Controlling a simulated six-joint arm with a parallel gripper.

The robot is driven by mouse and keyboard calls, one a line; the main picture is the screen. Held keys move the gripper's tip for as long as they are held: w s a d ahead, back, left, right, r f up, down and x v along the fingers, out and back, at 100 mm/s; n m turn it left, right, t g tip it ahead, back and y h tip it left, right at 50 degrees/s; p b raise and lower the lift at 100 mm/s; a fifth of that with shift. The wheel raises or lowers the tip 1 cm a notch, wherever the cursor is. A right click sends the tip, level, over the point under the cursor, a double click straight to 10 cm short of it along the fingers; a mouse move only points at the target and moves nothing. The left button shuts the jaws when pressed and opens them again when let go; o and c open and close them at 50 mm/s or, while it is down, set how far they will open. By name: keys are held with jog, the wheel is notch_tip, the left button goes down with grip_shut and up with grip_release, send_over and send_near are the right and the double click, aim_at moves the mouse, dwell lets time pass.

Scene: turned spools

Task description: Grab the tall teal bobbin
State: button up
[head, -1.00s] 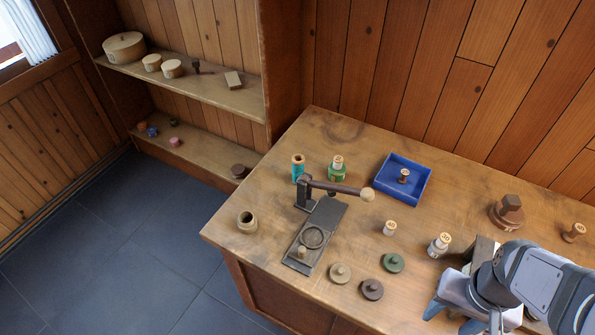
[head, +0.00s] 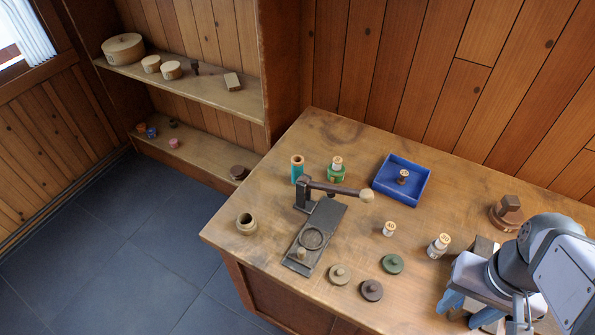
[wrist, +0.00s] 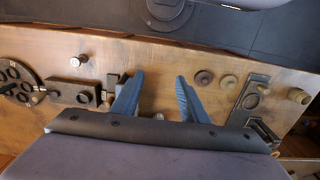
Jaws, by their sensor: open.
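The tall teal bobbin (head: 297,172) stands upright at the back left of the bench in the head view, behind the lever press. It has a pale wooden top. I cannot make it out in the wrist view. My gripper (head: 466,309) is at the front right of the bench, far from the bobbin. Its two blue fingers are spread apart with nothing between them, and they also show in the wrist view (wrist: 160,80).
The dark lever press (head: 314,238) stands just in front of the bobbin, its arm reaching right. A green bobbin (head: 336,174) is right of the teal one. A blue tray (head: 421,190) lies farther right. Small spools and round discs (head: 392,264) dot the middle.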

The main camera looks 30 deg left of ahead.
jog(key=w+a+f+n+t+h+b, duration=0.1)
jog(key=w+a+n+h+b, duration=0.1)
jog(key=w+n+b, duration=0.35)
jog(key=w+a+f+n+t+h+b, duration=0.1)
jog(key=w+a+n+h+b, duration=0.1)
jog(key=w+n, duration=0.6)
jog(key=w+a+n+t+h+b, duration=0.1)
jog(key=w+a+n+t+b, duration=0.35)
jog(key=w+a, duration=0.4)
jog(key=w+a+n+t+h+b, duration=0.1)
jog(key=w+a+n+t+b, duration=0.35)
jog(key=a, duration=0.75)
jog(key=s+a+r+n+t+y+b, duration=0.1)
jog(key=s+a+n+t, duration=0.2)
jog(key=a, duration=0.6)
jog(key=s+a+n+t+y+b, duration=0.1)
jog(key=s+a+n+t+b, duration=0.15)
jog(key=a+n, duration=0.45)
jog(key=s+a+r+n+t+y+b, duration=0.15)
jog(key=s+a, duration=0.25)
jog(key=a, duration=0.7)
jog(key=p, duration=0.2)
send_near(298, 171)
notch_tip(298, 171, up, 3)
jog(key=w+a, duration=0.1)
jog(key=w, duration=0.1)
jog(key=shift+w+f, duration=0.3)
jog(key=shift+w, duration=0.15)
